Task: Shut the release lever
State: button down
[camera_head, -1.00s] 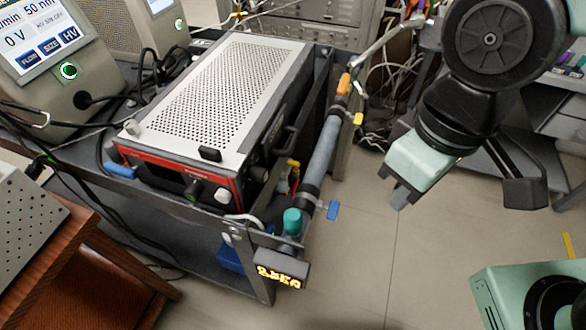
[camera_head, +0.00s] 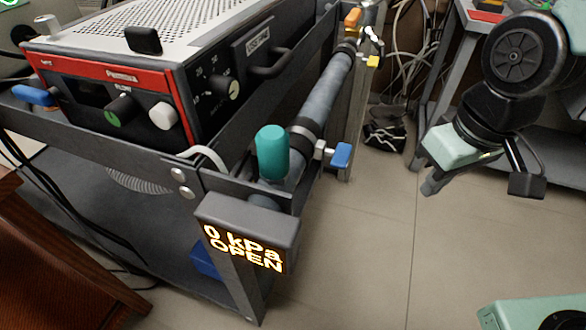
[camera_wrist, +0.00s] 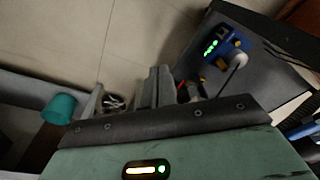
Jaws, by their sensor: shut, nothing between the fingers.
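A grey pipe (camera_head: 325,92) runs along the cart's right side. A small blue lever (camera_head: 342,155) sticks out sideways near its front end, and a small yellow lever (camera_head: 373,61) sits near its far end. I cannot tell which is the release lever. A teal cap (camera_head: 271,152) stands at the pipe's front end; a teal cap also shows in the wrist view (camera_wrist: 59,108). The display (camera_head: 243,247) below reads "0 kPa OPEN". My gripper (camera_head: 430,187) is shut and empty, over the floor right of the pipe, apart from both levers. Its fingers show in the wrist view (camera_wrist: 152,84).
A red-fronted instrument (camera_head: 112,75) sits on the dark cart (camera_head: 180,187) at left. Cables hang behind the pipe's far end, and a black clip-like object (camera_head: 385,135) lies on the floor there. A grey bench (camera_head: 450,60) stands at back right. The floor (camera_head: 370,240) between is clear.

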jog(key=w+d+f+t+b, duration=0.15)
jog(key=w+f+b, duration=0.25)
jog(key=f+b, duration=0.55)
jog(key=w+d+f+t+b, duration=0.15)
jog(key=w+f+b, duration=0.25)
jog(key=f+b, duration=0.5)
jog(key=w+d+f+t+b, duration=0.1)
jog(key=w+d+f+b, duration=0.15)
jog(key=f+b, duration=0.7)
jog(key=w+a+f+n+t+y, duration=0.2)
jog(key=w+a+n+t, duration=0.3)
jog(key=w+a+n, duration=0.4)
jog(key=a+r+n+t+y, duration=0.2)
jog(key=a+r+n+t, duration=0.1)
jog(key=a+n, duration=0.2)
jog(key=s+a+r+n+t+y, duration=0.1)
jog(key=a+r+n+t+y, duration=0.1)
jog(key=a, duration=0.8)
jog(key=r+n+t, duration=0.1)
jog(key=n, duration=0.1)
jog(key=shift+s+n+y, duration=0.15)
jog(key=shift+n+y, duration=0.25)
